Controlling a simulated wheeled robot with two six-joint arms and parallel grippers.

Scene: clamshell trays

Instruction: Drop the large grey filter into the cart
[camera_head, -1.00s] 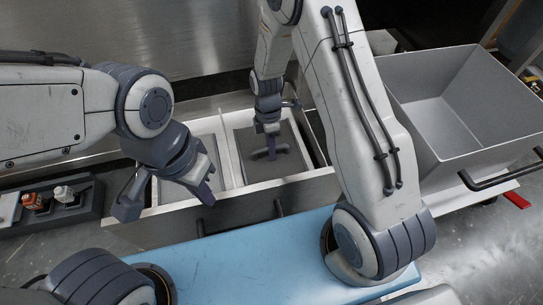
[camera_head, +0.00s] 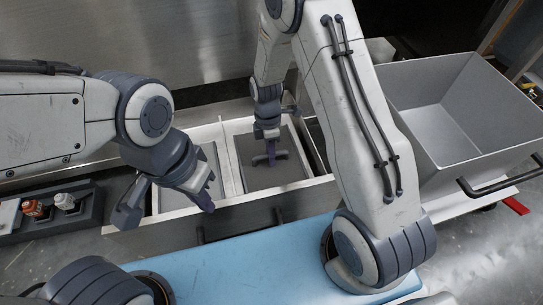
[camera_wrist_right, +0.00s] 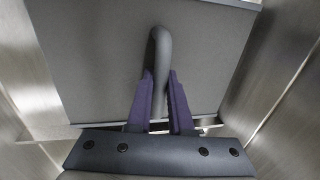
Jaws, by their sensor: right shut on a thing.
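The large grey filter (camera_head: 288,174) is a flat dark grey panel in the right compartment of the metal tray (camera_head: 310,187). In the right wrist view the filter (camera_wrist_right: 95,65) fills most of the picture, with a bar handle (camera_wrist_right: 160,45) standing up from it. My right gripper (camera_head: 271,160) is above the filter, its purple fingers (camera_wrist_right: 160,98) shut on the handle. My left gripper (camera_head: 168,206) is over the left compartment, away from the filter; its jaw opening is unclear. The cart (camera_head: 490,150) is a grey open bin at the right; its visible inside is empty.
A blue surface (camera_head: 240,265) lies in front of the tray. A dark rack (camera_head: 85,215) with small bottles stands at the left. The cart has a dark handle (camera_head: 500,180) at its front. My right arm rises between tray and cart.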

